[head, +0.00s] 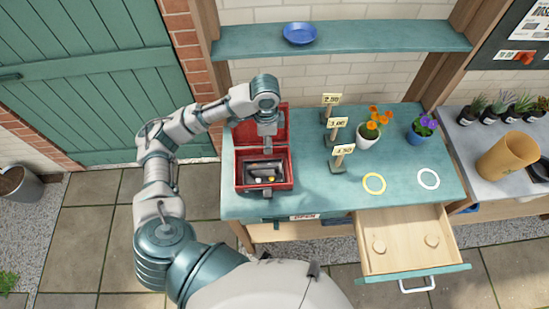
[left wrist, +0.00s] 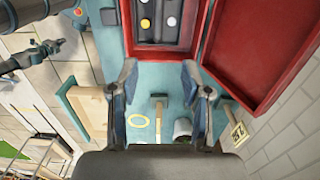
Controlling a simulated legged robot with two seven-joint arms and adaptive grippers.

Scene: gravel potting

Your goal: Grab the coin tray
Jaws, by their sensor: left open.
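The coin tray (head: 264,171) is a dark compartmented insert inside an open red cash box (head: 240,184) on the teal bench. It holds a gold coin and pale coins, and part of it also shows at the top of the left wrist view (left wrist: 163,38). My left gripper (head: 267,143) points down above the back part of the box, near the raised lid. In the left wrist view its two fingers (left wrist: 160,70) are apart with nothing between them. A grey and dark arm part, likely my right gripper (left wrist: 45,50), shows at that view's left; its jaws are unclear.
Price signs (head: 338,135) and potted flowers (head: 369,130) stand right of the box. A yellow ring (head: 374,183) and a white ring (head: 428,179) lie on the bench. An open wooden drawer (head: 405,250) juts out at the front. A shelf with a blue bowl (head: 299,33) is above.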

